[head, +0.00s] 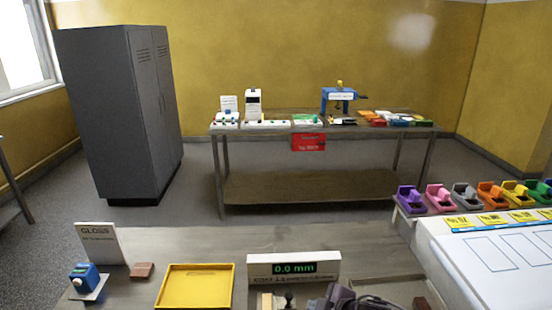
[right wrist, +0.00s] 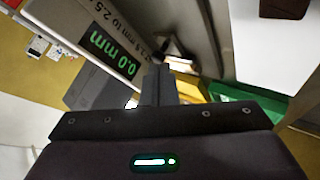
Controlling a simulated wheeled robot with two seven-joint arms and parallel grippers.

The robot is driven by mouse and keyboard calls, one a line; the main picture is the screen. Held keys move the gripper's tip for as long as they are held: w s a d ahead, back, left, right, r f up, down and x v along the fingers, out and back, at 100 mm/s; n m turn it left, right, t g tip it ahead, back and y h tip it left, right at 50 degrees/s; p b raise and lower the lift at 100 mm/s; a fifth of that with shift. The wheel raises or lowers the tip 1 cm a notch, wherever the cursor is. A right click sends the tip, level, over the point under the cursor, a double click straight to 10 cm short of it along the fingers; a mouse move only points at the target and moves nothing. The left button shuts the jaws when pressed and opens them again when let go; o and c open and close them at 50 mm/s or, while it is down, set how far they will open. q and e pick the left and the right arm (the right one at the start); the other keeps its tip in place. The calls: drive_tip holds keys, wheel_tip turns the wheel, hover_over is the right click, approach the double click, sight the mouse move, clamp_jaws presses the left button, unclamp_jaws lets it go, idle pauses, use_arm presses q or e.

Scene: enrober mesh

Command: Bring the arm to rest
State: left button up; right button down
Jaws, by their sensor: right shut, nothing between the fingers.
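My right gripper (head: 345,298) is at the bottom of the head view, low over the front table, just right of and in front of the gauge with the green display. In the right wrist view its dark fingers (right wrist: 157,80) are together with nothing between them. The gauge display (head: 295,268) reads 0.0 mm; it also shows tilted in the right wrist view (right wrist: 110,52). My left gripper is not in view.
The front table holds a yellow tray (head: 197,287), a brown block (head: 142,270), a blue device (head: 86,278) and a GLOSS sign (head: 100,243). Coloured holders (head: 465,195) line the white board (head: 500,255) at right. A back bench (head: 300,188) and dark cabinet (head: 125,110) stand behind.

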drive_tip(key=s+d+m+g+h, duration=0.2)
drive_tip(key=s+d+m, duration=0.15)
drive_tip(key=s, duration=0.45)
drive_tip(key=s+d+m+g+h, duration=0.1)
drive_tip(key=s+d+m+h, duration=0.1)
drive_tip(key=s+m, duration=0.4)
drive_tip(key=s+d+m+g+h, duration=0.1)
drive_tip(key=s+d+m+g, duration=0.2)
drive_tip(key=s, duration=0.6)
wheel_tip(320, 180, down, 32)
drive_tip(key=s+b, duration=0.2)
drive_tip(key=s+d+f, duration=0.2)
drive_tip(key=s+f, duration=0.7)
drive_tip(key=s, duration=0.1)
drive_tip(key=s+d+f+g+b, duration=0.1)
drive_tip(key=s+d+f, duration=0.1)
drive_tip(key=s+f, duration=0.7)
drive_tip(key=shift+s+f+h+b, duration=0.3)
drive_tip(key=shift+s+f, duration=0.1)
drive_tip(key=shift+f, duration=0.35)
